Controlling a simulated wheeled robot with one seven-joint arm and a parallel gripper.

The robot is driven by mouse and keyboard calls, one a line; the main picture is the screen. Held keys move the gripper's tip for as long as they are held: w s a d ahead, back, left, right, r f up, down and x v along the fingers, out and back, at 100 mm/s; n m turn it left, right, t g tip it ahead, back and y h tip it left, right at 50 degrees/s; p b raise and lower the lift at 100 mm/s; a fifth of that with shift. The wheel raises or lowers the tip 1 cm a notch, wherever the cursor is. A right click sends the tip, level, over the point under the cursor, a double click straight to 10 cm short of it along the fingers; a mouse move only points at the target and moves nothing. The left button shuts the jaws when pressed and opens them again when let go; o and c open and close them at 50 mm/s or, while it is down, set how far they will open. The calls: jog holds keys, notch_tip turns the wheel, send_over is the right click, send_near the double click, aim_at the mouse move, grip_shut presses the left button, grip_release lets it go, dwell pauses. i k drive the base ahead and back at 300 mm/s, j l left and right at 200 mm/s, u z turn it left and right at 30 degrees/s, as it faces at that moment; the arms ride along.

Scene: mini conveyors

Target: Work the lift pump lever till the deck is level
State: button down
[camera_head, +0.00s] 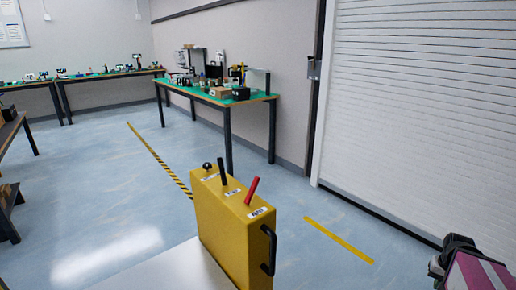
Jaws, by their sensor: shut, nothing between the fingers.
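A yellow control box (228,228) stands in the lower middle. On its top are a short black knob (207,166), a tilted black lever (223,172) and a tilted red lever (252,190), each by a small white label too small to read. I cannot tell which is the pump lever. A pale flat surface (165,270), possibly the deck, lies left of the box, cut off by the bottom edge; its level cannot be judged. My gripper (447,256) is at the lower right, shut and empty, well apart from the box. Its fingertips are not clear.
The box has a black side handle (268,250). A green-topped workbench (215,93) with small items stands behind, and another bench (100,77) is at the back left. A white roller door (420,110) fills the right. The blue floor (110,185) around the box is clear.

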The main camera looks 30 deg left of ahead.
aim_at(223, 173)
jog(key=i+u, duration=0.15)
jog(key=i, duration=0.3)
jog(key=i+l+u, duration=0.2)
jog(key=i, duration=0.25)
jog(key=i+u, duration=0.25)
jog(key=u, duration=0.2)
jog(key=i+u, duration=0.25)
jog(key=u, duration=0.2)
jog(key=i+l+u, duration=0.15)
jog(key=u, duration=0.3)
jog(key=i+l+u, duration=0.25)
jog(key=u, duration=0.15)
jog(key=i+l+u, duration=0.2)
jog(key=u, duration=0.2)
jog(key=i+l+u, duration=0.4)
jog(key=l+u, duration=0.4)
jog(key=i+l+u, duration=0.2)
jog(key=l+u, duration=0.2)
jog(key=j, duration=0.7)
